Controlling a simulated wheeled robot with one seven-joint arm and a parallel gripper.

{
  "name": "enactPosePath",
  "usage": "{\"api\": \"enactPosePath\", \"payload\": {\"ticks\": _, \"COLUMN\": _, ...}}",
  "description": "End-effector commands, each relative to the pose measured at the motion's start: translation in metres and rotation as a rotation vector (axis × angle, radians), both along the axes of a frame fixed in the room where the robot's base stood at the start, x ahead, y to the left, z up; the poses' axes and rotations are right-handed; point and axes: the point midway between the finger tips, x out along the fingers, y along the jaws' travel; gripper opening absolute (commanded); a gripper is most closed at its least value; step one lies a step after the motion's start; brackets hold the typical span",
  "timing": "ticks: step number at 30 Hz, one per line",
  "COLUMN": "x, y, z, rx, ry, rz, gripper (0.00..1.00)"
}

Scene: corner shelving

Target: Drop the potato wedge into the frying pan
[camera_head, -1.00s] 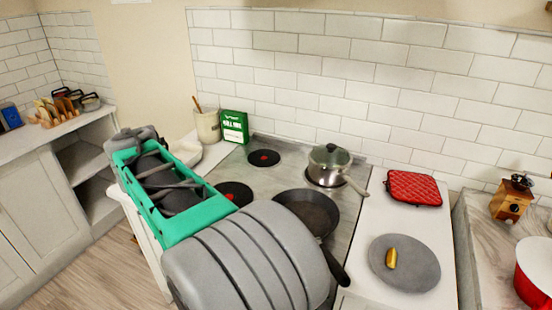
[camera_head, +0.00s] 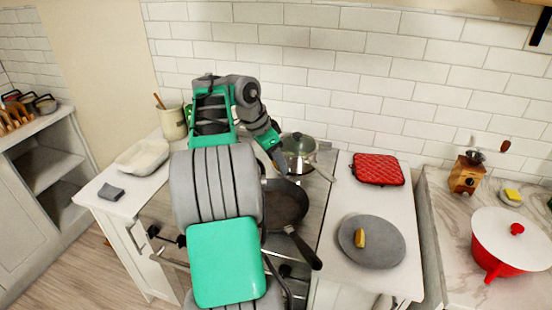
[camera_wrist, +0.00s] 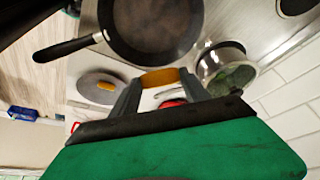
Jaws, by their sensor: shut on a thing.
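My gripper (camera_wrist: 160,82) is shut on a yellow-orange potato wedge (camera_wrist: 160,76), gripped between its two fingertips in the wrist view. The black frying pan (camera_wrist: 150,40) lies just beyond the wedge there, apart from it. In the head view the frying pan (camera_head: 284,204) is on the stove, partly hidden by my arm, its handle pointing to the lower right. My gripper (camera_head: 281,168) is above the pan's far side, near the pot; the held wedge is hidden there. A similar yellow piece (camera_head: 360,238) lies on a grey plate (camera_head: 387,248).
A red quilted pad (camera_head: 378,169) lies on the counter to the right. A white dish (camera_head: 142,157) and a cream utensil holder (camera_head: 173,122) are at the left. A red-and-white pot (camera_head: 512,242) is at far right.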

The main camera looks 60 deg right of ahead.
Motion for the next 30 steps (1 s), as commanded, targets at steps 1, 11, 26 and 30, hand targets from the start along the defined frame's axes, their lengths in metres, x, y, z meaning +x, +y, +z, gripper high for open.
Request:
{"api": "enactPosePath", "payload": {"ticks": 1, "x": 0.000, "y": 0.000, "z": -0.015, "rx": 0.000, "ry": 0.000, "rz": 0.001, "gripper": 0.16}}
{"api": "enactPosePath", "payload": {"ticks": 11, "x": 0.001, "y": 0.000, "z": -0.047, "rx": 0.000, "ry": 0.000, "rz": 0.004, "gripper": 0.16}}
{"api": "enactPosePath", "payload": {"ticks": 26, "x": 0.001, "y": 0.000, "z": -0.045, "rx": 0.000, "ry": 0.000, "rz": 0.004, "gripper": 0.77}}
{"api": "enactPosePath", "payload": {"ticks": 30, "x": 0.001, "y": 0.000, "z": -0.045, "rx": 0.000, "ry": 0.000, "rz": 0.004, "gripper": 0.79}}
